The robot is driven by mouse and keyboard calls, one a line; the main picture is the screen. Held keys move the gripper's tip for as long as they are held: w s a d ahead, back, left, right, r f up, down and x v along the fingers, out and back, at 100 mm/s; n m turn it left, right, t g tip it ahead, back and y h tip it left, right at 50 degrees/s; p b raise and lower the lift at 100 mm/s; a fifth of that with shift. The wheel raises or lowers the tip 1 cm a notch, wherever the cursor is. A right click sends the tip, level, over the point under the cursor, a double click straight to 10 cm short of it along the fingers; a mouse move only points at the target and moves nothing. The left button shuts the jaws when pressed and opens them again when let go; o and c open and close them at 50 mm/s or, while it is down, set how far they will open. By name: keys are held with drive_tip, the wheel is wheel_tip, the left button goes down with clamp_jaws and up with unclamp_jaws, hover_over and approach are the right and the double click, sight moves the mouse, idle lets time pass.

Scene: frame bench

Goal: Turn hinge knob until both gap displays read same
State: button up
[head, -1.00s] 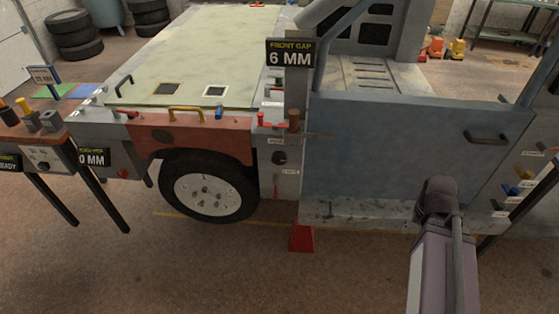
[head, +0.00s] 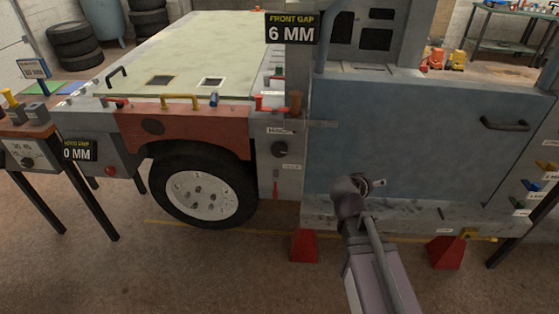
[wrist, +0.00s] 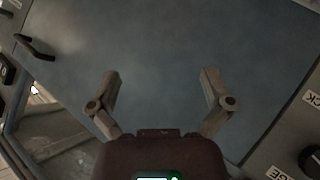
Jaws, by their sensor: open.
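The black hinge knob (head: 279,149) sits on the grey pillar between the red fender and the blue door, under a small label. A dark knob, likely the same one, is cut off at the wrist view's right edge (wrist: 312,160). The front gap display (head: 292,29) above it reads 6 MM. My gripper (head: 378,183) is in front of the door's lower part, right of and below the knob. In the wrist view my gripper (wrist: 160,76) is open and empty, facing the blue door panel (wrist: 180,40).
A red lever (head: 275,189) hangs below the knob. The door has a dark handle (head: 505,124). Red stands (head: 304,246) are under the sill. A bench (head: 35,155) with a dial and a partly hidden 0 MM sign (head: 79,150) is left. Floor in front is clear.

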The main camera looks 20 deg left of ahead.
drive_tip(key=a+f+n+t+y+b, duration=0.1)
drive_tip(key=a+n+t+y+b, duration=0.3)
drive_tip(key=a, duration=0.9)
drive_tip(key=n+t+y+b, duration=0.2)
drive_tip(key=n+y+b, duration=0.3)
drive_tip(key=y+b, duration=0.1)
approach(279, 151)
drive_tip(key=v, duration=0.3)
drive_tip(key=shift+a+f, duration=0.1)
drive_tip(key=shift+f, duration=0.05)
drive_tip(key=shift+w, duration=0.1)
drive_tip(key=shift+x, duration=6.8)
drive_tip(key=shift+c, duration=0.2)
drive_tip(key=c, duration=0.9)
